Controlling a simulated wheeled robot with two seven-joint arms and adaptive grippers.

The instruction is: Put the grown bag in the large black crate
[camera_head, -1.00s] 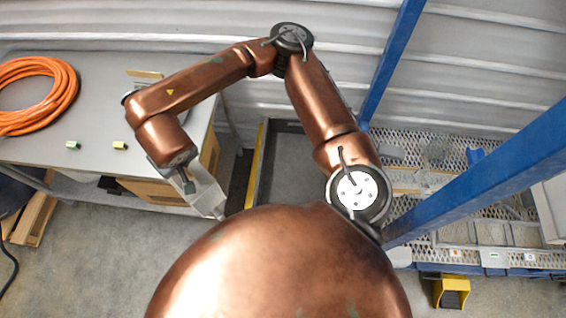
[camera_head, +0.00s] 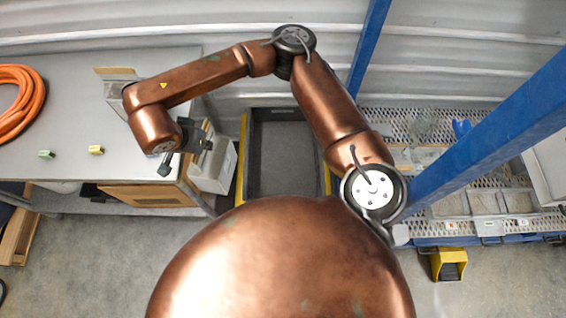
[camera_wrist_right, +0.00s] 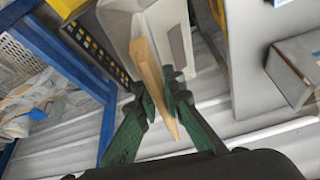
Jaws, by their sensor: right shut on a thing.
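The grown bag (camera_head: 213,165) is a pale grey-white block in the head view. It hangs by the front right corner of the grey table. My right gripper (camera_head: 186,152) is at its upper left side. In the right wrist view the right gripper's green fingers (camera_wrist_right: 165,90) are shut on a tan strip at the edge of the pale bag (camera_wrist_right: 158,18). The large black crate (camera_head: 285,112) stands on the floor between table and rack, just right of the bag, with yellow along its sides. Its near end is hidden by my body. My left gripper is not in view.
The grey table (camera_head: 75,100) at left holds an orange hose (camera_head: 18,100) and small green (camera_head: 46,154) and yellow (camera_head: 96,150) pieces. A blue post (camera_head: 490,140) and a mesh rack (camera_head: 410,122) stand right of the crate. A corrugated wall is behind.

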